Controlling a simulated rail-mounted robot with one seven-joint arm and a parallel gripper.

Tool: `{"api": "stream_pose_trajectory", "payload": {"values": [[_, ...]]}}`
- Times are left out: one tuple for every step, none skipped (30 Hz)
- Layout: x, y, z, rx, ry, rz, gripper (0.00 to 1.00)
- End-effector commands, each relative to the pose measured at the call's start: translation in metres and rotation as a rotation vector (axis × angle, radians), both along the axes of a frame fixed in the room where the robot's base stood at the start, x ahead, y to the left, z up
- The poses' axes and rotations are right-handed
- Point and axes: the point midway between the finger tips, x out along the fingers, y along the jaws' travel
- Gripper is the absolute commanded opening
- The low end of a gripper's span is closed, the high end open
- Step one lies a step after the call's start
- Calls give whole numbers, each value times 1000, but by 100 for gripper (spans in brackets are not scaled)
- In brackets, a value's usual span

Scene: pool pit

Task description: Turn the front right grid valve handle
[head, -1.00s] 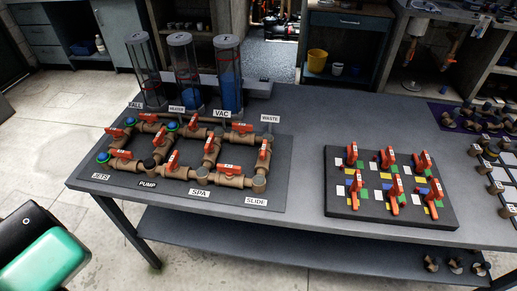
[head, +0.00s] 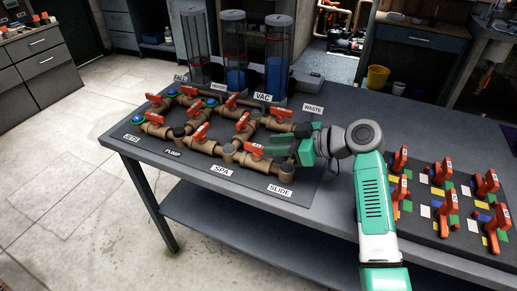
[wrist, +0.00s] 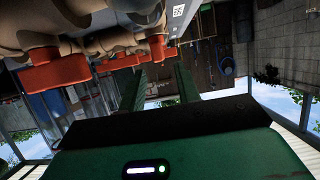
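The pipe grid on the board (head: 310,182) carries several red valve handles. The front right handle (head: 262,150) sits on the front pipe above the SPA and SLIDE labels, lying roughly along the pipe. My gripper (head: 280,147) is at the right end of the grid, pointing left, close to this handle; contact cannot be told. It hides the right side pipe and its handle. In the wrist view, my two green fingers (wrist: 161,78) are apart with nothing between them. A large red handle (wrist: 50,72) is left of them, and another red handle (wrist: 156,47) lies just beyond the fingertips.
Three clear cylinders (head: 235,50) stand behind the grid. A board of red handles and coloured squares (head: 440,205) lies at right, partly behind my arm. Neighbouring handles (head: 200,133) stand close by on the grid. The table's front edge (head: 200,192) is clear.

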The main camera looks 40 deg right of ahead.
Motion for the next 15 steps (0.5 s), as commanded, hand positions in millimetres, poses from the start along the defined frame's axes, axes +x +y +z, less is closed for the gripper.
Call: {"api": "stream_pose_trajectory", "payload": {"values": [[10,5,-9,-1,0,3,33],[15,7,-12,-1,2,3,33],[21,10,-14,-1,1,2,33],[26,12,-16,-1,1,1,33],[30,14,-18,-1,1,1,33],[36,16,-20,-1,1,1,33],[39,18,-21,-1,1,1,33],[42,19,-22,0,1,1,33],[45,20,-23,0,1,0,33],[47,20,-23,-1,1,-1,33],[48,21,-23,-2,-1,-1,33],[49,21,-23,-2,-1,-1,33],[50,22,-23,-2,-1,-1,33],[50,22,-23,-2,-1,-1,33],[50,22,-23,-1,0,-2,33]]}}
